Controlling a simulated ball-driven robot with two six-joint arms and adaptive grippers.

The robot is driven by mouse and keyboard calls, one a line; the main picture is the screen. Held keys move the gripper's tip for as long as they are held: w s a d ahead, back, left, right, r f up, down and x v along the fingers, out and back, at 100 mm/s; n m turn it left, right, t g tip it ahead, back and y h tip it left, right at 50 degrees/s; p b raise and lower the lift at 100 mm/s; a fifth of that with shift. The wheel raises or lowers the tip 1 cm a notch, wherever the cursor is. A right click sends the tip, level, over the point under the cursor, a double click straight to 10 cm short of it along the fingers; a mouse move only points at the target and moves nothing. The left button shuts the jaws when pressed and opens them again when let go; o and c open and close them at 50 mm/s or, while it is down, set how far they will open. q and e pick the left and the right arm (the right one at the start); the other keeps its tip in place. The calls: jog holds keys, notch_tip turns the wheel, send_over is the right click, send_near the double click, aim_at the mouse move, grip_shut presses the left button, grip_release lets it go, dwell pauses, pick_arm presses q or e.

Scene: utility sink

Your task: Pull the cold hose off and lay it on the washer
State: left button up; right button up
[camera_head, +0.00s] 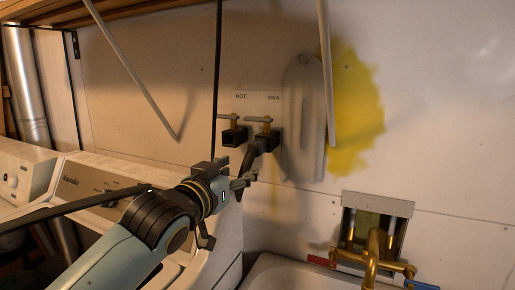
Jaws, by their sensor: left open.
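A dark cold hose (253,153) hangs from the right-hand valve outlet (265,140) under the HOT/COLD label on the wall. It slants down to the left toward my left gripper. My left gripper (246,180) is open near the lower part of this hose. I cannot tell whether the hose lies between its fingers or whether they touch. The white washer (96,176), with its control panel at the back, stands at the left, partly hidden by my left arm. My right gripper is not in view.
The hot valve outlet (233,134) sits just left of the cold one. A pale ironing-board-like shape (301,115) stands right of the valves. A sink (285,274) with a brass faucet (373,250) is at the lower right. Another white appliance (22,172) stands far left.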

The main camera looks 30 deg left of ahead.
aim_at(253, 150)
pick_arm(q)
jog(key=shift+w+r+t, duration=0.4)
jog(key=shift+w+r, duration=0.6)
jog(key=shift+w, duration=0.05)
jog(key=w, duration=0.3)
jog(key=w+b, duration=0.1)
jog(key=w, duration=0.2)
jog(key=shift+w+a+r, duration=0.1)
jog(key=shift+w+a, duration=0.1)
jog(key=shift+w, duration=0.75)
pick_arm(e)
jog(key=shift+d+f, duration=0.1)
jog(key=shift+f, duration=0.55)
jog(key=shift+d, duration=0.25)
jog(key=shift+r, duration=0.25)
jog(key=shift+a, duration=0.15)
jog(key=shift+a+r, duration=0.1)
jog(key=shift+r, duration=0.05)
